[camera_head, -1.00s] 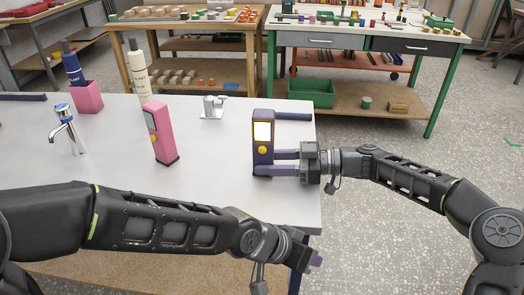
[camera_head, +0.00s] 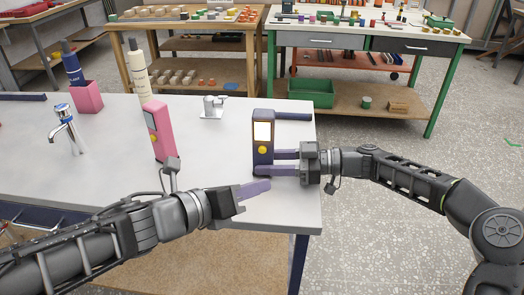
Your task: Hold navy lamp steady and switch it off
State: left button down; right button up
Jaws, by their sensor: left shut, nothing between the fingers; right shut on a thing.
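The navy lamp (camera_head: 263,116) stands upright near the right end of the white table. Its front has a lit pale panel (camera_head: 262,132) and a yellow round button (camera_head: 262,150) below it. My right gripper (camera_head: 276,162) reaches in from the right and is shut on the lower part of the lamp. My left gripper (camera_head: 268,186) is shut and empty. Its purple fingers point right, in front of and below the lamp in the picture; I cannot tell the exact gap to it.
A pink lamp-like device (camera_head: 160,133) stands to the left on the white table (camera_head: 110,160). A chrome tap (camera_head: 66,127), a pink holder with a dark bottle (camera_head: 87,98), a white bottle (camera_head: 138,75) and a small metal fitting (camera_head: 212,107) are also there.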

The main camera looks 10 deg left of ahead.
aim_at(256, 157)
pick_arm(q)
jog(key=shift+s+a+m, duration=0.4)
jog(key=shift+a+m, duration=0.1)
jog(key=shift+m, duration=0.6)
jog(key=shift+w, duration=0.1)
jog(key=shift+w, duration=4.35)
jog(key=shift+w, duration=0.7)
jog(key=shift+s, duration=0.7)
